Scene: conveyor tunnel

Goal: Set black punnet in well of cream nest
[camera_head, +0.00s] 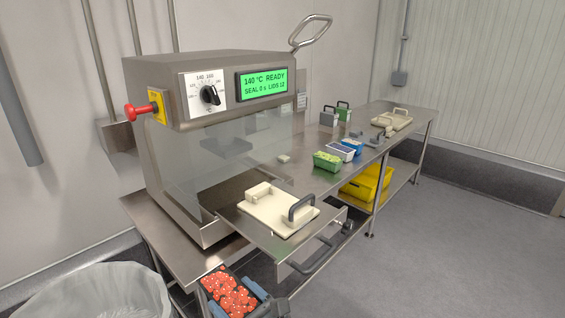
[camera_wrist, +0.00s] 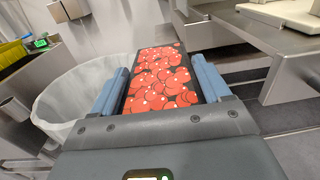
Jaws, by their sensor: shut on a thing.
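The black punnet (camera_head: 239,272) is filled with round red fruit and shows at the bottom of the head view. In the wrist view the punnet (camera_wrist: 181,30) lies between the blue-grey fingers of my gripper (camera_wrist: 160,82). My gripper is shut on its two long sides. The cream nest (camera_head: 272,218) lies on a pulled-out steel drawer in front of the sealing machine, with a raised cream block at its left and a dark handle at its right. The punnet is held in front of and below the drawer, apart from the nest. The nest's well is hard to make out.
The steel sealing machine (camera_head: 205,90) stands behind the drawer (camera_head: 300,250), which has a front handle. A lined bin (camera_head: 75,292) is at lower left. Filled green (camera_head: 327,162) and blue-and-white punnets stand farther along the bench. A yellow crate (camera_head: 366,186) sits on the lower shelf.

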